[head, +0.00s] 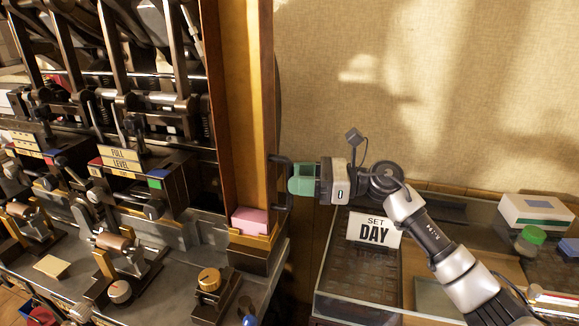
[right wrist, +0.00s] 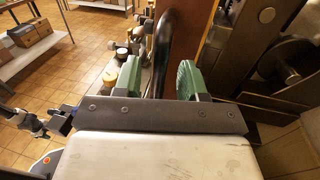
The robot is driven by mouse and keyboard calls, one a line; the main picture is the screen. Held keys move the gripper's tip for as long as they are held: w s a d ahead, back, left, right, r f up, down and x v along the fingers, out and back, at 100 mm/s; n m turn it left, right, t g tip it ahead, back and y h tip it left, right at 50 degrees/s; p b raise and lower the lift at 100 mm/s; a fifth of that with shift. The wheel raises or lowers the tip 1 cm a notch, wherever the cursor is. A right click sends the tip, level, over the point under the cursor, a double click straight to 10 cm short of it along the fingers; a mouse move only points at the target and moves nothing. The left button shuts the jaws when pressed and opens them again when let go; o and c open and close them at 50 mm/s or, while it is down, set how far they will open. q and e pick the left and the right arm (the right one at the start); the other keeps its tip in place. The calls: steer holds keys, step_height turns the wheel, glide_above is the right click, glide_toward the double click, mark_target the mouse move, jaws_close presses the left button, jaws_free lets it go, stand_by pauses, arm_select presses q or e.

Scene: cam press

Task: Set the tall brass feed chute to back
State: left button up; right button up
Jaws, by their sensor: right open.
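The tall brass feed chute (head: 249,110) stands upright at the right end of the machine, with a pink block (head: 250,220) at its foot. A black bar handle (head: 281,181) sticks out from its right side. My right gripper (head: 300,179), with green fingers, is open at this handle. In the right wrist view the black handle (right wrist: 163,45) passes between the two spread green fingers, with gaps beside it. A grey and blue part (right wrist: 62,122) at the left of that view may be my left gripper; its jaws cannot be made out.
A glass case with a "SET DAY" sign (head: 374,230) stands below my right arm. A brass knob (head: 209,279) and several levers crowd the machine's front ledge. The beige wall (head: 430,90) behind my right arm is bare.

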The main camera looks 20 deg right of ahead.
steer(key=shift+p+x, duration=0.3)
steer(key=shift+x, duration=0.85)
jaws_close()
